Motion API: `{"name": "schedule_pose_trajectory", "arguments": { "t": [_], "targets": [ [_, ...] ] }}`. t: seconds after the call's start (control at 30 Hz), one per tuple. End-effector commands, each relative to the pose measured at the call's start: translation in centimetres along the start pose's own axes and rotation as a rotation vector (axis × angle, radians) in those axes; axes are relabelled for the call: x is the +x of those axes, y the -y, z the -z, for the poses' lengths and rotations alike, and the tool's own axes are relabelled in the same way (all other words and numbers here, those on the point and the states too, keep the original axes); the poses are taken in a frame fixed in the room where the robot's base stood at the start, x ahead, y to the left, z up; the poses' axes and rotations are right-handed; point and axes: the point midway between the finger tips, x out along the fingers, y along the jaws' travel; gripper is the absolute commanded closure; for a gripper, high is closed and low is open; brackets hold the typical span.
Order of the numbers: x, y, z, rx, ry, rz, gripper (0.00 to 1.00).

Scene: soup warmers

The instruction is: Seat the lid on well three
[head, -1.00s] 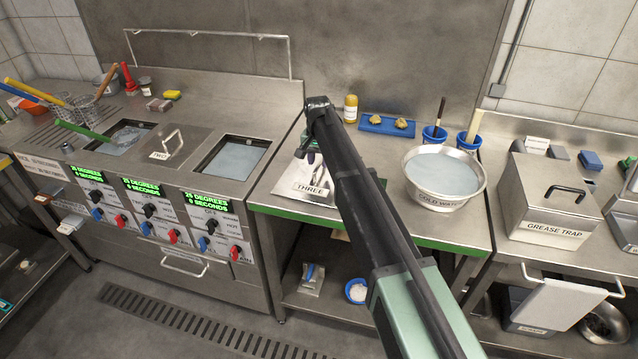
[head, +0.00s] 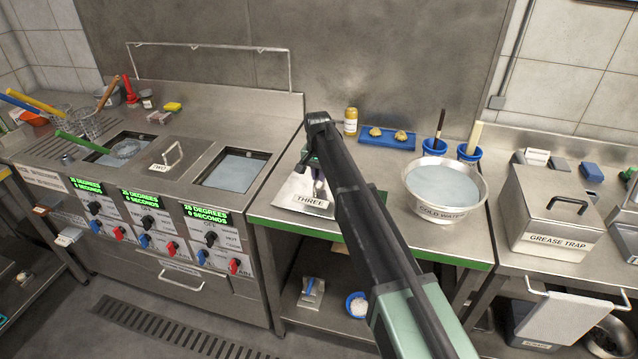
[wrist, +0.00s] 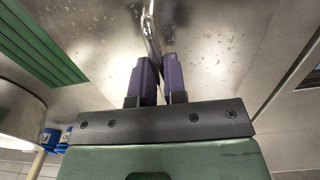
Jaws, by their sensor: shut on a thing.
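The lid labelled THREE (head: 290,193) is a flat steel plate with an upright bar handle, over the steel bench right of the wells. My gripper (head: 310,160) is above it, partly hidden by my arm. In the wrist view, my gripper's purple fingers (wrist: 158,75) are shut on the lid's handle (wrist: 151,32), with the lid's wet-spotted plate (wrist: 205,35) beyond. I cannot tell whether the lid rests on the bench or hangs just above it. The rightmost well (head: 236,170) is uncovered and holds greyish liquid; lid TWO (head: 172,158) covers the well beside it.
A steel bowl labelled COLD WATER (head: 445,192) stands right of my arm. Behind are a mustard-coloured bottle (head: 351,121), a blue tray (head: 388,138) and blue cups. A grease trap (head: 553,215) is farther right. A gap separates the bench from the well unit.

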Motion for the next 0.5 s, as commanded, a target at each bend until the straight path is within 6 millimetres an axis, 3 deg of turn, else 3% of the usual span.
{"name": "schedule_pose_trajectory", "arguments": {
  "t": [0.5],
  "targets": [
    [-1.26,0.0,0.0,0.0,0.0,0.0,1.0]
  ]
}}
